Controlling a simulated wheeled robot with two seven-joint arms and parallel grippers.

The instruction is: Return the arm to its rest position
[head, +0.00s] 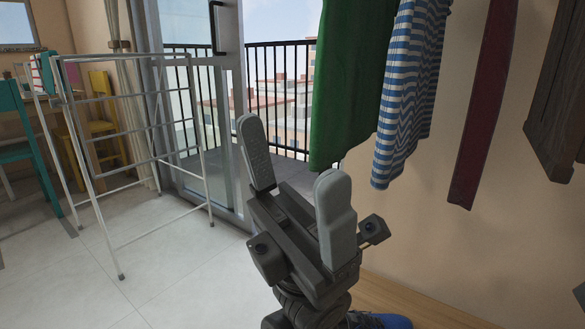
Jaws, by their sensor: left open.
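My left gripper (291,165) stands upright in the lower middle of the head view. Its two grey fingers point up and are spread wide apart, with nothing between them. Its wrist comes up from the bottom edge. The fingers are near the lower hem of a hanging green cloth (345,90), which is behind the right finger in the picture; I cannot tell the gap in depth. My right gripper is not in view.
A white drying rack (123,162) stands on the tiled floor at left. A yellow chair (104,95) and teal chair (25,125) are behind it. Striped (408,90) and dark red (487,100) cloths hang at right. A blue shoe (385,321) is low by the wall.

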